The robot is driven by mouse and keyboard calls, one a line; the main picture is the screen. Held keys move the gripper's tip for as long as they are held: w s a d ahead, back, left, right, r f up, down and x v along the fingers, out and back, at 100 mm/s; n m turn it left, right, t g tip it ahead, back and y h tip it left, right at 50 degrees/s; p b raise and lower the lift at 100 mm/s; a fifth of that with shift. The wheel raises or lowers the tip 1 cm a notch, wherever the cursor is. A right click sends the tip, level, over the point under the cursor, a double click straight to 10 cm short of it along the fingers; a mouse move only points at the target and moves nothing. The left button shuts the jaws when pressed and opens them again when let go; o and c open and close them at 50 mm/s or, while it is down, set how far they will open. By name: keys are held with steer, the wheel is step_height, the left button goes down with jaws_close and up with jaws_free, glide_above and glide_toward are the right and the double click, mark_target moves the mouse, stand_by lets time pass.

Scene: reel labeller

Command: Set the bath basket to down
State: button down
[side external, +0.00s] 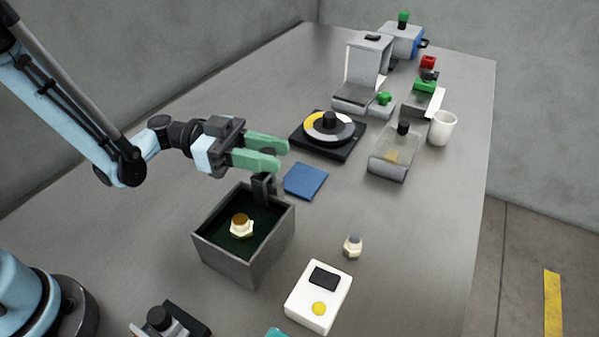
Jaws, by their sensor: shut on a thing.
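The bath (269,241) is an open grey box with dark green inside, standing at the front left of the table. The basket's dark handle (263,188) rises at the bath's back right wall. My gripper (268,153), with green fingers, is above that corner and shut on the top of the handle. A cream hexagonal piece with a brown top (241,226) sits inside the bath. The basket's own body cannot be made out against the dark inside, so its height is unclear.
A blue square pad (306,181) lies just behind the bath. A black base with a round dial (328,128) stands further back. A white box with a yellow button (318,297) and a small hexagonal piece (352,247) are to the right.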

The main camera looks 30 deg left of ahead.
steer(key=c, duration=0.9)
jaws_free()
steer(key=a, duration=0.4)
steer(key=s+a, duration=0.1)
steer(key=a, duration=0.3)
steer(key=s+a, duration=0.1)
steer(key=a, duration=0.3)
steer(key=shift+s, duration=0.2)
